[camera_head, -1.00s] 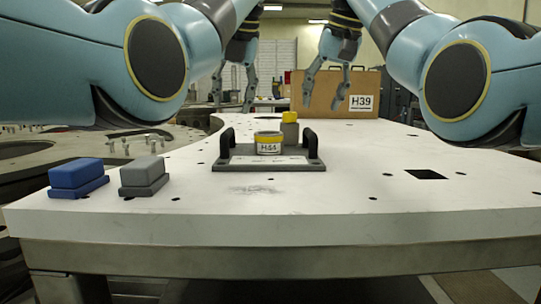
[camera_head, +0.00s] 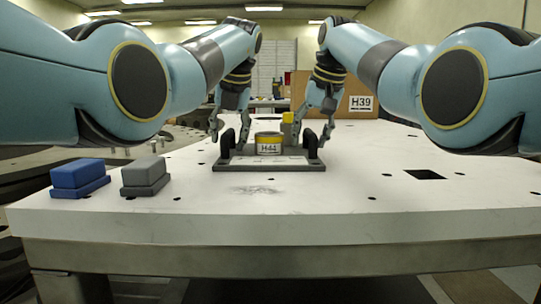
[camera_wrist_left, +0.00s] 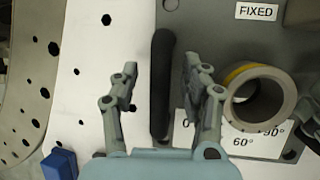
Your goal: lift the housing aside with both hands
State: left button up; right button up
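The housing stands on the white table; I see a grey base plate (camera_head: 240,163) with a short yellow-banded cylinder (camera_head: 268,144) labelled H44. A black handle rises at each end, the left one (camera_head: 228,144) and the right one (camera_head: 309,142). My left gripper (camera_head: 229,136) is open at the left handle. In the left wrist view the left handle (camera_wrist_left: 162,85) lies between its spread fingers (camera_wrist_left: 160,78), with gaps on both sides. My right gripper (camera_head: 317,138) is down at the right handle, fingers apart; whether they straddle it is hard to tell.
A blue block (camera_head: 78,175) and a grey block (camera_head: 144,172) sit at the front left. A yellow-topped post (camera_head: 289,121) shows behind the cylinder. A brown H39 box (camera_head: 345,100) stands at the back. The table (camera_head: 320,205) is mostly clear in front and right, with a square hole (camera_head: 425,174).

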pick_arm(q)
grip_shut()
pick_arm(e)
grip_shut()
